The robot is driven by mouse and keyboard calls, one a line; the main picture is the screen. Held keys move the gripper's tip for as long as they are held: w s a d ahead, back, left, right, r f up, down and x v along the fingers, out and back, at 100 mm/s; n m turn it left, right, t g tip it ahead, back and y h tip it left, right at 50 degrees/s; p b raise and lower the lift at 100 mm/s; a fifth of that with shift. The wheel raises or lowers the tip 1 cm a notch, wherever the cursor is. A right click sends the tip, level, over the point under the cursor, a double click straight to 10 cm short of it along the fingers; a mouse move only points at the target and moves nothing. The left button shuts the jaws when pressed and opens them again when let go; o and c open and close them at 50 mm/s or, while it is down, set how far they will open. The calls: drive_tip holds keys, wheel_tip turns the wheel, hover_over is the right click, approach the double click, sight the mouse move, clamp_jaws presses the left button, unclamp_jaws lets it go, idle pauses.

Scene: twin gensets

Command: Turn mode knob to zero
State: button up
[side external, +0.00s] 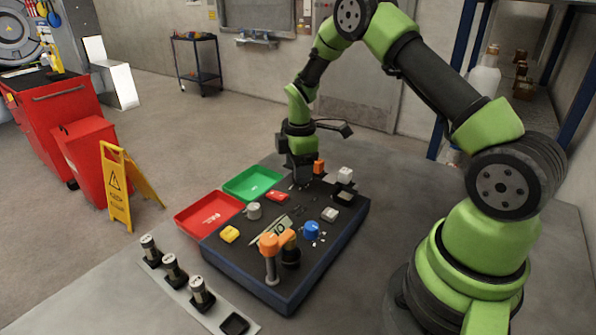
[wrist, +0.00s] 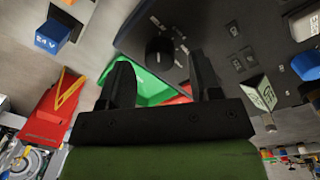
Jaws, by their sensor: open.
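The mode knob (wrist: 158,51) is a round black knob with a light pointer mark, on a dark panel with small printed labels around it in the wrist view. Its label text is too small to read surely. My gripper (wrist: 160,63) is open, with its two black fingers apart on either side of the knob's place in the picture; I cannot tell the height gap. In the side view my gripper (side external: 301,183) points down over the back left part of the dark panel (side external: 243,250) and hides the knob there.
The panel carries a grey knob (side external: 253,211), a blue knob (side external: 311,230), a yellow button (side external: 229,234), a red button (side external: 276,196) and an orange-topped lever (side external: 271,258). A green tray (side external: 252,182) and a red tray (side external: 208,214) lie left of it.

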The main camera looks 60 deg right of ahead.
drive_tip(key=shift+f, duration=0.8)
drive_tip(key=c, duration=0.9)
drive_tip(key=shift+c, duration=0.2)
